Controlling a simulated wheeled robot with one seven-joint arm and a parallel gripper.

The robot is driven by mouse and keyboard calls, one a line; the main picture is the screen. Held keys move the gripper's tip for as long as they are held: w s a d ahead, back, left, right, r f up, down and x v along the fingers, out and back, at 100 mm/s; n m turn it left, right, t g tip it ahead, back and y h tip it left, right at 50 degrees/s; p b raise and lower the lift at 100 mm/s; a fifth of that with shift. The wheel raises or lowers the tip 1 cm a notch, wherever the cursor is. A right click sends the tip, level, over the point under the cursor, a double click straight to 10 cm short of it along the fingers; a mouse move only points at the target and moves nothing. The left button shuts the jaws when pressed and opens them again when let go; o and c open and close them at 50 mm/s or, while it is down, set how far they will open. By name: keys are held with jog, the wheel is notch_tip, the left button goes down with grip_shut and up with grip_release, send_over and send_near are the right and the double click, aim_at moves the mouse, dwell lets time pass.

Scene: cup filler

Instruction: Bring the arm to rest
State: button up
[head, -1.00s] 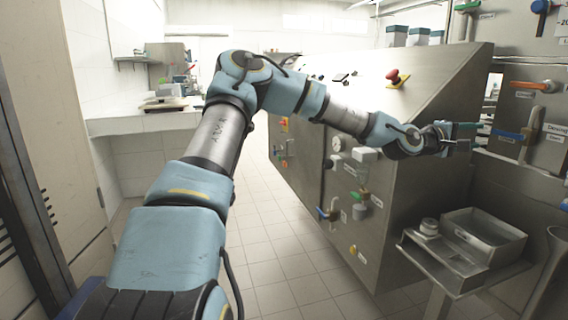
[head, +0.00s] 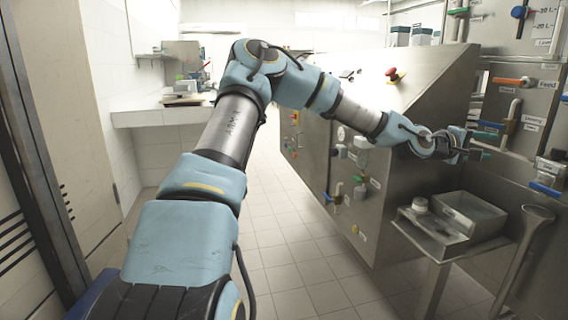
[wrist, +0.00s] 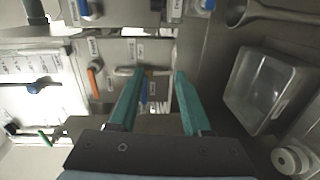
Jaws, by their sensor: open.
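My gripper (head: 478,148) is at the right of the head view, at the end of my outstretched blue and grey arm. It hangs in the air in front of the steel panel with pipes and valve handles. In the wrist view my gripper (wrist: 160,78) shows two teal fingers standing apart, with nothing between them. Behind the fingers are a blue handle and a pale pipe on the panel.
A steel machine (head: 400,110) with a red knob (head: 394,74) stands beside my arm. A steel tray (head: 468,214) sits on a stand below my gripper; it also shows in the wrist view (wrist: 262,88). An orange handle (head: 510,81) is on the panel. The tiled floor (head: 275,240) is clear.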

jog(key=a+f+m+y+p, duration=0.2)
jog(key=a+f+y, duration=0.35)
jog(key=a, duration=0.65)
jog(key=a+f+m+y+p, duration=0.25)
jog(key=a+f+y, duration=0.35)
jog(key=a, duration=0.7)
jog(key=s+a+r+g+y+p, duration=0.1)
jog(key=s+a, duration=0.3)
jog(key=a, duration=0.6)
jog(key=s+a+r+y+p, duration=0.1)
jog(key=s+a, duration=0.3)
jog(key=a, duration=0.6)
jog(key=s+a+r+n+g+y+p, duration=0.1)
jog(key=s+a, duration=0.4)
jog(key=a, duration=0.6)
jog(key=shift+r+g+y+p, duration=0.3)
jog(key=shift+r+y+p, duration=0.1)
jog(key=shift+r+y, duration=0.5)
jog(key=shift+w+d, duration=0.1)
